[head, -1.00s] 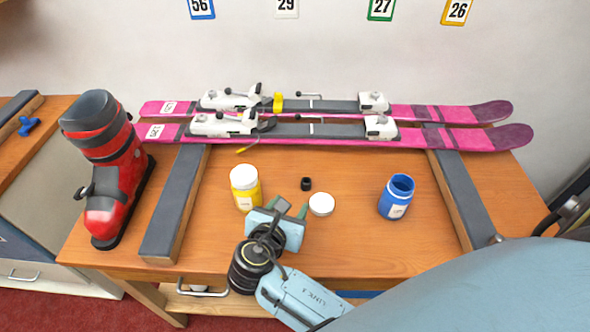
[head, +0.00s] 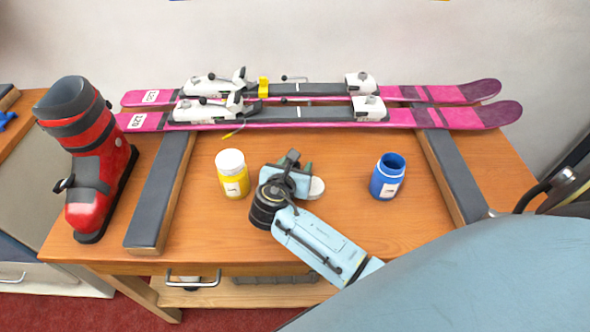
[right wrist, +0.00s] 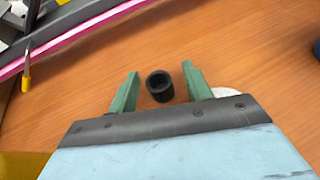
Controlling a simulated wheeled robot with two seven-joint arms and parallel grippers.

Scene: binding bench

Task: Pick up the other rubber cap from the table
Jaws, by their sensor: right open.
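The black rubber cap (right wrist: 160,86) sits on the wooden table (head: 340,235). In the right wrist view it lies between the two green fingers of my right gripper (right wrist: 160,76), with a gap on each side, and its hollow is visible. In the head view my right gripper (head: 288,167) is over the middle of the table and hides most or all of the cap. The right gripper is open and empty. My left gripper is not in view.
A white lid (head: 317,187) lies right beside the gripper. A yellow jar with white lid (head: 231,178) stands left, an open blue jar (head: 387,178) right. Pink skis (head: 455,118) lie behind; a red boot (head: 95,165) stands far left. Dark-topped bars (head: 160,195) flank the work area.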

